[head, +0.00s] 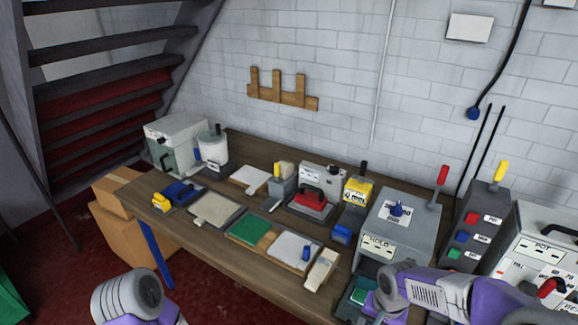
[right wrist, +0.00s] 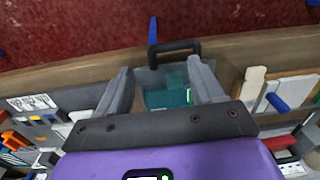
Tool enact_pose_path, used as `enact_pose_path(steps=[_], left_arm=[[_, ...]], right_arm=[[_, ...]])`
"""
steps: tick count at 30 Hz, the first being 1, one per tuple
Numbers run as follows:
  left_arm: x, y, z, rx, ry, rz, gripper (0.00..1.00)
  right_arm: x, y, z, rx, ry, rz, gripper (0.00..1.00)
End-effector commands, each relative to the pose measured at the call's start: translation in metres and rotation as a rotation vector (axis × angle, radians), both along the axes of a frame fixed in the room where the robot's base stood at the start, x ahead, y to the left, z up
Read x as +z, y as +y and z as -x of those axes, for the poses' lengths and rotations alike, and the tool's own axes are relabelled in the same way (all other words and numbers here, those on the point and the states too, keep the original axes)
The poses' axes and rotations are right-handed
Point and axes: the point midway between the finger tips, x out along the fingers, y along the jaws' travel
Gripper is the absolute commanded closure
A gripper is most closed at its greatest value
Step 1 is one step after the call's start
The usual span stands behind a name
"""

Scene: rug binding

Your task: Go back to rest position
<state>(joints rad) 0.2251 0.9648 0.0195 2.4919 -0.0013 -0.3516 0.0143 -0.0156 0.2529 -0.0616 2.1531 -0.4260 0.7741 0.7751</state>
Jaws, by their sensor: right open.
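My right gripper (right wrist: 161,70) is open in the right wrist view, with its two fingers well apart. Between and beyond them is a grey open tray (right wrist: 146,76) with teal contents (right wrist: 168,97) and a dark handle (right wrist: 175,47) on its outer side. I cannot tell whether the fingers touch it. In the head view my right arm (head: 430,288) comes in at the lower right, in front of a grey machine (head: 395,225); its fingers are not clear there. My left arm (head: 128,298) shows at the lower left, its gripper out of frame.
The wooden bench (head: 215,228) holds several boards, including a green pad (head: 249,228), and a red-topped tool (head: 311,200). Lever machines (head: 478,215) stand at the right. Cardboard boxes (head: 125,225) stand below the bench's left end. Red floor (head: 215,290) lies open in front.

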Motion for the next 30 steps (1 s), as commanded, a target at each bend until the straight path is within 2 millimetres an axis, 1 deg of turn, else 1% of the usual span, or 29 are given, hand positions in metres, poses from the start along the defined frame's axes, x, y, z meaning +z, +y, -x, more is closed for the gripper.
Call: enact_pose_path(steps=[1,6,11,14,15,18,21,26,27,30], left_arm=[[0.000,0.000,-0.001,0.001,-0.002,0.000,0.57],[0.000,0.000,-0.002,0.000,-0.003,-0.001,0.57],[0.000,0.000,-0.001,0.000,-0.002,0.000,0.57],[0.000,0.000,-0.001,0.000,-0.002,0.000,0.57],[0.000,0.000,-0.001,0.000,-0.002,0.000,0.57],[0.000,0.000,-0.001,0.001,-0.002,0.000,0.57],[0.000,0.000,-0.001,0.001,-0.002,0.000,0.57],[0.000,0.000,-0.001,0.001,-0.002,0.000,0.57],[-0.014,0.000,-0.001,0.000,-0.003,-0.001,0.57],[-0.035,0.000,-0.001,0.000,-0.001,0.000,0.57]], right_arm=[[-0.014,0.007,0.001,0.022,0.007,-0.023,0.33],[-0.057,0.032,0.006,0.095,0.005,-0.106,0.33],[-0.101,0.057,0.018,0.156,-0.005,-0.189,0.33],[-0.135,0.075,0.032,0.190,-0.015,-0.244,0.33],[-0.149,0.082,0.040,0.203,-0.023,-0.264,0.33],[-0.180,0.098,0.061,0.227,-0.043,-0.303,0.33],[-0.205,0.109,0.080,0.244,-0.063,-0.318,0.33],[-0.234,0.119,0.114,0.268,-0.086,-0.312,0.33],[-0.246,0.118,0.109,0.269,-0.098,-0.308,0.33],[-0.266,0.117,0.107,0.269,-0.101,-0.307,0.33]])
